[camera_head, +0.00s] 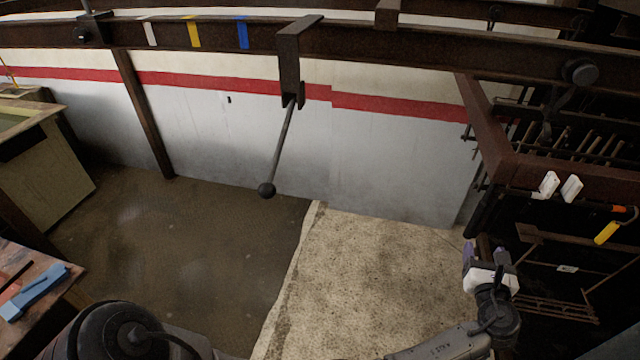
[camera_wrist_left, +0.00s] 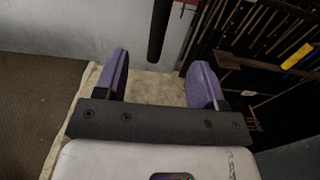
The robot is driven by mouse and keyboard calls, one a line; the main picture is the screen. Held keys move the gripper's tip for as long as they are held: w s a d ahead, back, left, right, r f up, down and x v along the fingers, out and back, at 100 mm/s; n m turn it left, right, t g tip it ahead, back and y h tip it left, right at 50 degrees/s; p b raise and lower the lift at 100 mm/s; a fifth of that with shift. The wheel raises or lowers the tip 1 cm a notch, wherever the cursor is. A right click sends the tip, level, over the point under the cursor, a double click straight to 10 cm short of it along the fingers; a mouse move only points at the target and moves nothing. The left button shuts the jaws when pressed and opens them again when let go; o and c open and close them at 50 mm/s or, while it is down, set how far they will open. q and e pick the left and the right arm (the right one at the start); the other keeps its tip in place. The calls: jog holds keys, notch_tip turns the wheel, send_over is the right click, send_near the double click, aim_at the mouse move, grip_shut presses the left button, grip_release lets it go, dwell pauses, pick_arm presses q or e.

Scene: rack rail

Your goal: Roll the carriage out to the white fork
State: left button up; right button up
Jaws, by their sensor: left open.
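A dark brown bracket (camera_head: 289,58), which looks like the carriage, hangs on the brown overhead rail (camera_head: 400,45). A thin rod (camera_head: 283,148) slopes down from it to a black ball (camera_head: 266,190). Two white upright plates (camera_head: 548,185), perhaps the white fork, stand on a brown beam at the right. A white mark (camera_head: 150,33) is also on the rail at the left. My left gripper (camera_head: 485,252) is low at the right, far from the bracket and ball. In the left wrist view its purple fingers (camera_wrist_left: 161,62) are apart and empty. My right gripper is not visible.
A yellow mark (camera_head: 193,32) and a blue mark (camera_head: 242,33) are on the rail. A dark bar (camera_wrist_left: 159,30) ends just beyond my left fingers. A dark rack (camera_head: 570,260) fills the right. A bench (camera_head: 65,300) is at lower left. Floor below the ball is clear.

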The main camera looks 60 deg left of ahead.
aim_at(477, 222)
pick_arm(q)
jog(key=b+x, duration=0.5)
jog(key=x, duration=0.4)
jog(key=shift+f+b, duration=0.1)
jog(key=shift+b, duration=0.2)
jog(key=shift+s+d, duration=0.1)
jog(key=shift+x, duration=1.3)
jog(key=c, duration=0.3)
grip_shut()
